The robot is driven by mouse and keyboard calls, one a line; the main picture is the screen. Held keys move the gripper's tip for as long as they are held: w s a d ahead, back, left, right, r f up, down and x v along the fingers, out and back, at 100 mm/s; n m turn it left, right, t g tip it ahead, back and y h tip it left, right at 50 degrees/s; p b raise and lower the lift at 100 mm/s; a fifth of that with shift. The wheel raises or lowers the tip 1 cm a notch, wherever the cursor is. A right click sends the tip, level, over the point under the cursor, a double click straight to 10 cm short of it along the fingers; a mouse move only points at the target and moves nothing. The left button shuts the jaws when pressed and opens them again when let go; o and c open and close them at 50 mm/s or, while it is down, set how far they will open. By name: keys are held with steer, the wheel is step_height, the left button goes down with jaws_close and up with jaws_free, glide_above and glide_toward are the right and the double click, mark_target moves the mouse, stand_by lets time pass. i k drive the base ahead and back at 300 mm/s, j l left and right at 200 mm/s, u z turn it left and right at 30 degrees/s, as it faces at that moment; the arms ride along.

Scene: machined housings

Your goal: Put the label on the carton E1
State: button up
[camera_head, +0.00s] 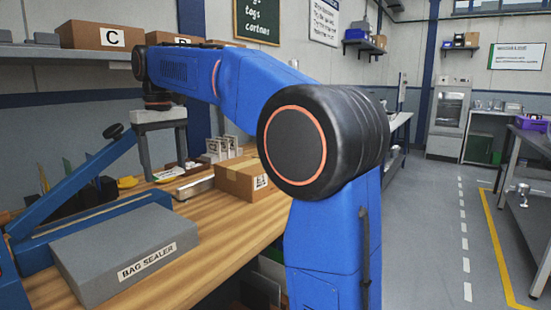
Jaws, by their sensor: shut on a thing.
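A brown cardboard carton (238,181) with a tan tape strip stands on the wooden bench, right of my gripper. A white patch with dark print shows on its right side, too small to read surely. Several small white cards with dark print stand in a label rack (224,149) behind the carton. My gripper (166,172) points down over the bench, left of the carton and apart from it. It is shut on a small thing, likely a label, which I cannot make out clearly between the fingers.
A grey bag sealer (124,252) with a blue lever arm lies at the front left of the bench (222,235). A metal bar (195,187) lies just left of the carton. Boxes stand on a shelf (60,52) above. Bare wood shows in front of the carton.

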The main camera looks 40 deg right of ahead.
mark_target(247, 164)
steer(key=i+l, duration=0.1)
steer(key=l, duration=0.85)
steer(key=i+l, duration=0.15)
steer(key=l, duration=0.3)
steer(key=z, duration=0.05)
